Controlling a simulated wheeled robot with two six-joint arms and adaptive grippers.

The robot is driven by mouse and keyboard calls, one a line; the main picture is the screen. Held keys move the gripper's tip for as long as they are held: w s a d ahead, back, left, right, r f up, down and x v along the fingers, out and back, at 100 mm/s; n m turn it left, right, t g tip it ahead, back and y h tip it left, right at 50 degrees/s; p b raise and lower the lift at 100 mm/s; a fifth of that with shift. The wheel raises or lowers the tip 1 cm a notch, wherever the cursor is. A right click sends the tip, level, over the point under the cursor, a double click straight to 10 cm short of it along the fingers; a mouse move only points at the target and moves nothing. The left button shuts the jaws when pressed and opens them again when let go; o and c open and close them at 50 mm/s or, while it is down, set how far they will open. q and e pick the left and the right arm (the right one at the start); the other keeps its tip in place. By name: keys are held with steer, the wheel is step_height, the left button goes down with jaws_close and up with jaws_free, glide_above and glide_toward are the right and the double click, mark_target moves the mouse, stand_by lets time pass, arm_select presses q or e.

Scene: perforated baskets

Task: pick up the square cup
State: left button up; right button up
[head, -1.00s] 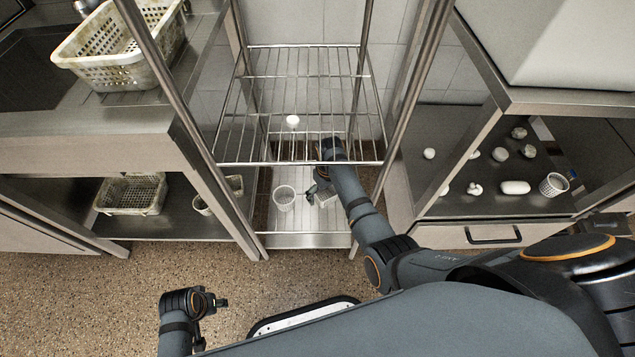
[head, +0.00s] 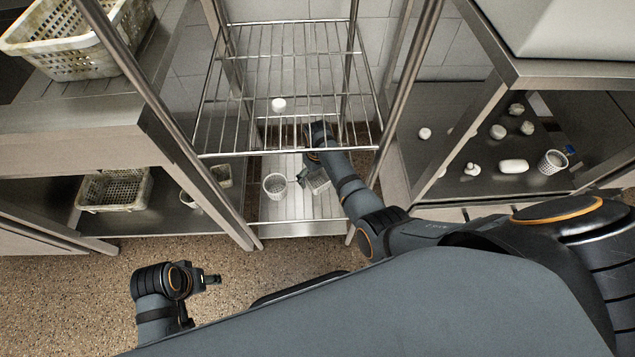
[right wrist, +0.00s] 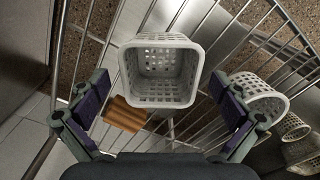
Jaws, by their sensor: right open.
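The square cup (right wrist: 187,88) is white and perforated, with an open square mouth facing the right wrist camera. In the head view it (head: 319,182) stands on the lower rack shelf, partly hidden by my right arm. My right gripper (right wrist: 160,106) is open and empty, its fingers apart on either side of the cup's near edge in the right wrist view. No contact shows. In the head view the right gripper (head: 307,174) is just left of the square cup. My left gripper (head: 212,280) hangs over the floor, far from the cup; its jaws are too small to read.
A round perforated cup (head: 274,187) stands left of the square cup. A brown block (right wrist: 125,114) lies near the left finger. The wire shelf (head: 240,85) above, holding a small white object (head: 279,104), and rack posts (head: 149,115) surround my right arm.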

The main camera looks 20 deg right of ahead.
mark_target(318, 181)
step_height(318, 181, down, 3)
steer(key=shift+r+b, duration=0.1)
steer(key=shift+b, duration=0.3)
steer(key=c, duration=1)
